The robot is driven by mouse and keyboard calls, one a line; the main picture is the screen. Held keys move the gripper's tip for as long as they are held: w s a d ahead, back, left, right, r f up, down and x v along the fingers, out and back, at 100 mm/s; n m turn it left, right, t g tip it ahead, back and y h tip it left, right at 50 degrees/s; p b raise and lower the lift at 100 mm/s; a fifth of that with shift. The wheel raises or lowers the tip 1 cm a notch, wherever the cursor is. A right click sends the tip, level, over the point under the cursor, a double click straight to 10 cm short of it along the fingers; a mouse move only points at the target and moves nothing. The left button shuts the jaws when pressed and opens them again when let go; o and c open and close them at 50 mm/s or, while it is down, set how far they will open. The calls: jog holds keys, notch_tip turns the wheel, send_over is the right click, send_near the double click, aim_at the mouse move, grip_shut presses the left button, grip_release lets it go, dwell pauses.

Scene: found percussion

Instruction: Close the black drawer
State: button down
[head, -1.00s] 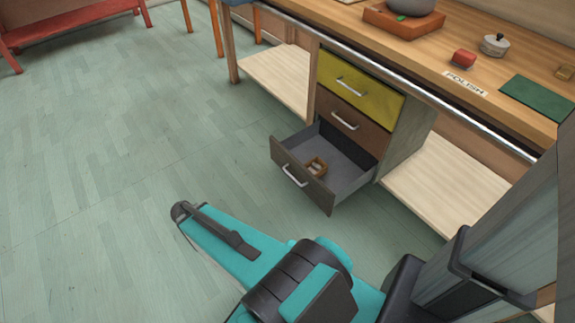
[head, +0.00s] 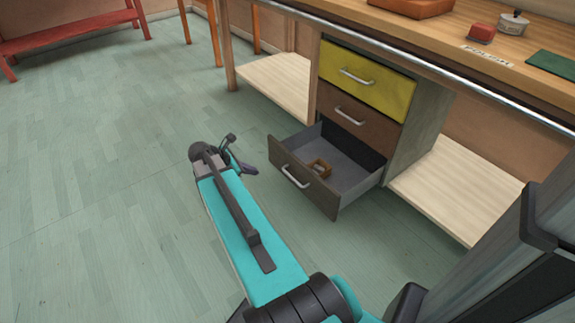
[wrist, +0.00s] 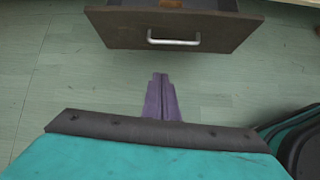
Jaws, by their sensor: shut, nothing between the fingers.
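The black drawer (head: 304,182) is the bottom drawer of the cabinet under the workbench. It is pulled well out, with a silver handle on its dark front. A small brown wooden object (head: 319,168) lies inside it. The wrist view shows the drawer front (wrist: 172,30) and its handle (wrist: 173,40) at the top. My gripper (wrist: 161,78) is shut and empty, its purple fingers pointing at the drawer front with a gap between. In the head view my gripper (head: 249,169) is left of the drawer front, apart from it.
A yellow drawer (head: 366,78) and a brown drawer (head: 361,115) above are shut. Pale shelves (head: 458,190) flank the cabinet. The bench top (head: 445,35) holds a red block and a small pot. The floor (head: 100,180) left of the drawer is clear.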

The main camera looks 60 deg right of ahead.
jog(key=s+d+r+n+h+b, duration=0.1)
jog(key=d+r+b, duration=0.1)
jog(key=d, duration=0.3)
jog(key=shift+d+r+g, duration=0.3)
jog(key=shift+d+f, duration=0.1)
jog(key=shift+f, duration=0.05)
jog(key=b, duration=0.7)
send_near(292, 159)
jog(key=shift+x, duration=2.85)
jog(key=shift+s, duration=0.1)
